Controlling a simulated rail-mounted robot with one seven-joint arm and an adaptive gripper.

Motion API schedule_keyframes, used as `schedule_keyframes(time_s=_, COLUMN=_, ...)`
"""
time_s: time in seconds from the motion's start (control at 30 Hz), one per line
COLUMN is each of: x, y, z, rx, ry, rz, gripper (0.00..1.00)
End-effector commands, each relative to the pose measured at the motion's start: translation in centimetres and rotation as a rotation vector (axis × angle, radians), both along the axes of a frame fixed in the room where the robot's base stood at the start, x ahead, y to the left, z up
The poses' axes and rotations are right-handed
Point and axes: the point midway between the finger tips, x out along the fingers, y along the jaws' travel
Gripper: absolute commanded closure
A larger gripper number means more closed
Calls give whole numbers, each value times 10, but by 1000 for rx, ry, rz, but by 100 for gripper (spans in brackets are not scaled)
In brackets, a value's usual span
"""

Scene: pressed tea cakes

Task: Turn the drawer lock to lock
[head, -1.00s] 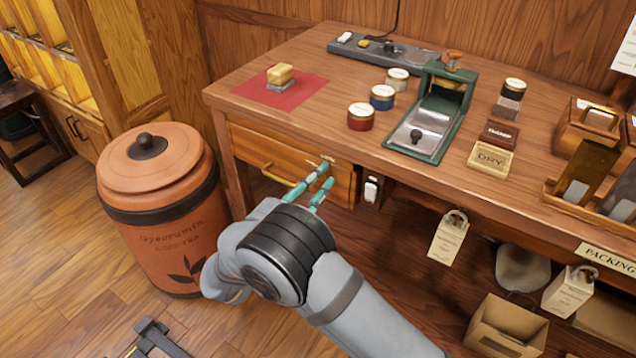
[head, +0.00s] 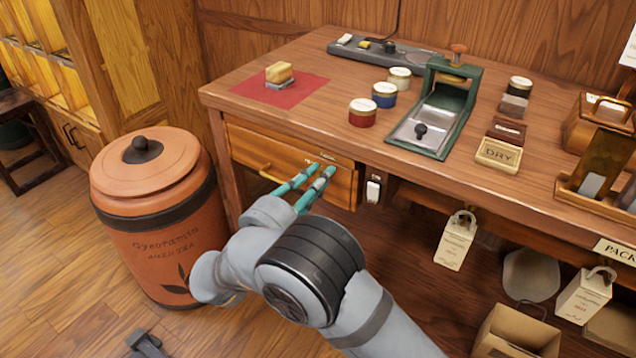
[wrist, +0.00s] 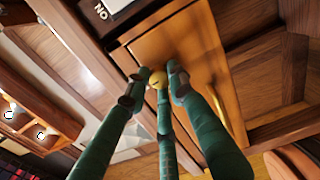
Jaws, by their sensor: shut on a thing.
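The shut wooden drawer (head: 240,147) is under the tabletop, with a brass handle (head: 265,172) on its front. In the wrist view, the round brass drawer lock (wrist: 158,79) has a dark slot-like mark and sits between the teal fingertips. My gripper (head: 323,170) is at the right part of the drawer front, its fingers closed around the lock; the fingertips also show in the wrist view (wrist: 157,76). The fingers hide most of the lock in the head view. Small pale lettering is on the drawer above it, too small to read.
A white switch (head: 373,190) is on the desk right of the drawer. A large orange tea jar (head: 150,215) stands at the left, near my arm. Tins, a green press (head: 436,125) and a red cloth (head: 300,93) are on the tabletop (head: 330,65).

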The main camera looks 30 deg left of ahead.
Motion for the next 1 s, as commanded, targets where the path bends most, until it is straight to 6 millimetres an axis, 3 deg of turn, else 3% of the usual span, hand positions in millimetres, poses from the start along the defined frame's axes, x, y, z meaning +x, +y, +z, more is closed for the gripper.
schedule_keyframes(time_s=0.57, x=0, y=1, z=0, rx=34, ry=1, rz=2, gripper=100)
schedule_keyframes(time_s=0.6, x=0, y=1, z=0, rx=34, ry=1, rz=2, gripper=77)
schedule_keyframes(time_s=0.9, x=0, y=1, z=0, rx=35, ry=0, rz=2, gripper=59)
schedule_keyframes(time_s=1.0, x=0, y=0, z=0, rx=35, ry=0, rz=1, gripper=58)
